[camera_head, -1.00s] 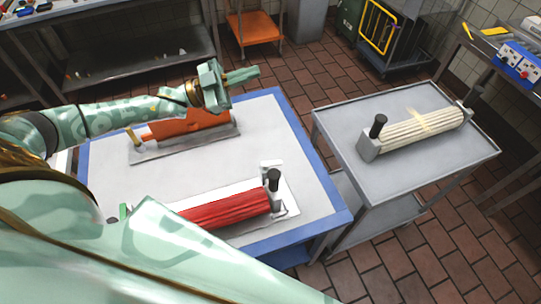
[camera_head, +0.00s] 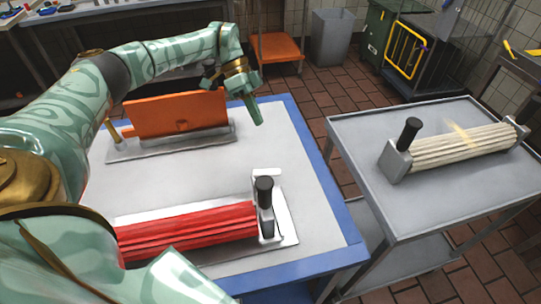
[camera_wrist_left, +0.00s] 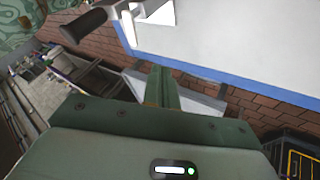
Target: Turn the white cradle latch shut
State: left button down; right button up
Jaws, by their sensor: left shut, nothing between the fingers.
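A white plate cradle (camera_head: 287,228) lies at the front of the blue-edged table and bears a red ribbed roller (camera_head: 190,230). A small white upright piece (camera_head: 267,177), possibly the latch, stands at its right end beside a black-knobbed grey post (camera_head: 264,190). I cannot tell how far the latch is turned. My left gripper (camera_head: 252,112) is shut and empty, pointing down above the table's back right part, apart from the white piece. In the left wrist view the shut fingers (camera_wrist_left: 161,75) show, with a white piece (camera_wrist_left: 157,12) and a dark knob (camera_wrist_left: 84,25) beyond them. My right gripper is not in view.
An orange panel (camera_head: 178,113) stands on a grey base at the back of the table. A grey cart (camera_head: 360,150) on the right carries a cream ribbed roller (camera_head: 465,146) with a black knob. The table's middle (camera_head: 215,165) is clear.

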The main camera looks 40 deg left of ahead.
aim_at(267, 175)
pick_arm(q)
jog(key=s+d+f, duration=0.4)
jog(key=d+f, duration=0.2)
jog(key=d, duration=0.1)
jog(key=shift+s+d+f+b, duration=0.2)
jog(key=shift+s+f+b, duration=0.05)
jog(key=shift+f+b, duration=0.15)
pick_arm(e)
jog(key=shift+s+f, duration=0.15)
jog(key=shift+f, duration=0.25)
